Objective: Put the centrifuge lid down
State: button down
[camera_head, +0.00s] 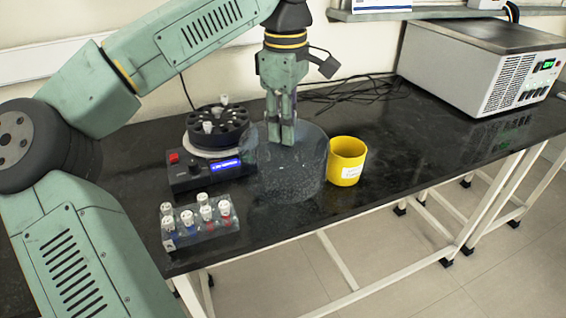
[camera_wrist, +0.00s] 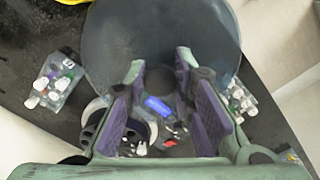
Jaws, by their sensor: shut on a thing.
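The centrifuge lid (camera_head: 293,176) is a clear, dark-tinted round cover between the centrifuge and the yellow cup. My gripper (camera_head: 282,138) points down and is shut on the lid at its top. The exact grip spot is hidden between the fingers. In the wrist view, the lid (camera_wrist: 205,35) is a wide translucent disc beyond my gripper's fingers (camera_wrist: 160,75). I cannot tell whether the lid's bottom touches the bench. The centrifuge (camera_head: 205,175) has a black rotor (camera_head: 217,128), uncovered, with a few white-capped tubes, and a lit blue display.
A yellow cup (camera_head: 347,162) stands close to the lid's right side. A clear rack (camera_head: 200,232) with several white-capped tubes is at the bench's front left. A grey instrument (camera_head: 475,65) stands at the back right. The black bench (camera_head: 430,140) is clear right of the cup. Cables lie behind.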

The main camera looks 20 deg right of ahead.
jog(key=shift+f, duration=3.25)
jog(key=shift+f, duration=0.1)
jog(key=c, duration=1.4)
grip_release()
jog(key=shift+o, duration=0.2)
notch_tip(320, 180, up, 12)
jog(key=shift+r, duration=0.15)
